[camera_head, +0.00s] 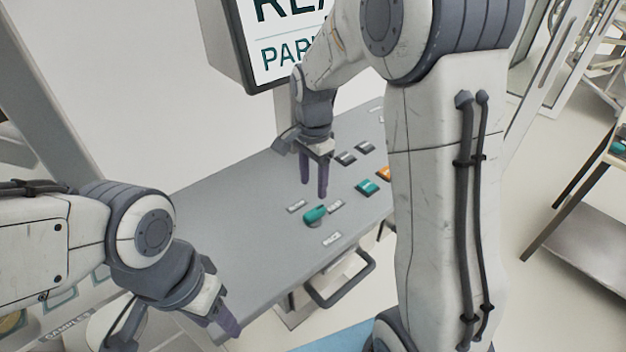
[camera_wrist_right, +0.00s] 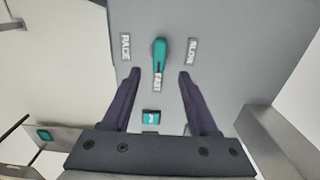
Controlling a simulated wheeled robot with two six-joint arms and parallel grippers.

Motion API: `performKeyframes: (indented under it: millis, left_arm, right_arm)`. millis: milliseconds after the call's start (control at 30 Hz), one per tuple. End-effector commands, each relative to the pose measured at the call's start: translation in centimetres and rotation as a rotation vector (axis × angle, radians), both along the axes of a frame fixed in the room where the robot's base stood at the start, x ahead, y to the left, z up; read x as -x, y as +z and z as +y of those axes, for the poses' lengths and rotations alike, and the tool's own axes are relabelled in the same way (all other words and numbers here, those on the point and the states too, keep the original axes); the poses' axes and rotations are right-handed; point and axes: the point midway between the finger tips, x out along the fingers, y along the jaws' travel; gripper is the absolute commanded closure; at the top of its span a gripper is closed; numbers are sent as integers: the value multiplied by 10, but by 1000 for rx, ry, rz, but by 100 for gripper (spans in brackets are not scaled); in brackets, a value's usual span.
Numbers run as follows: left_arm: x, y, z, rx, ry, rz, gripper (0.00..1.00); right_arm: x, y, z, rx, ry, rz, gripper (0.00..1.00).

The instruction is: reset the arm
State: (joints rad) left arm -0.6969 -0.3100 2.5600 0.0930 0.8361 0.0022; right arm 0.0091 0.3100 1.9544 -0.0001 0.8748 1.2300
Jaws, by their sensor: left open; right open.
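My right gripper (camera_head: 314,190) is open and empty above the grey console (camera_head: 230,215) in the head view. Its two dark fingers also show in the right wrist view (camera_wrist_right: 159,75), spread apart. A teal lever knob (camera_wrist_right: 160,56) lies ahead between and beyond the fingertips, apart from them; it also shows in the head view (camera_head: 315,214). Labels around it read PACE, FAST and SLOW. My left gripper (camera_head: 226,322) is at the lower left, beside the console's front edge, its fingers partly overlapping in this view. Nothing shows in it.
A teal button (camera_head: 367,187) and an orange button (camera_head: 383,173) are on the console to the right of the lever. A sign screen (camera_head: 285,45) stands behind. A dark handle (camera_head: 342,285) sticks out below the console's front. A table (camera_head: 590,205) stands at the far right.

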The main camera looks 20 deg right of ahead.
Motion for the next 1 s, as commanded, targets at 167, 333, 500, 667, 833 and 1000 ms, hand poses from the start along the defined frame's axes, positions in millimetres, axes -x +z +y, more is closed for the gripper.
performKeyframes:
  millis: [167,333,500,667,833,1000]
  left_arm:
    - [0,-2,0,0,0,0,50]
    - [0,-2,0,0,0,0,50]
    - [0,-2,0,0,0,0,50]
    - [0,-2,0,0,0,0,50]
    - [0,-9,0,0,0,0,50]
    - [0,-17,0,0,-1,0,50]
  right_arm:
    - [0,10,0,0,0,0,40]
    - [0,11,0,0,0,1,40]
    - [0,11,0,0,0,1,40]
    - [4,12,6,-2,39,-2,40]
    - [49,19,63,-16,441,-17,40]
    - [139,19,122,-37,1108,-45,40]
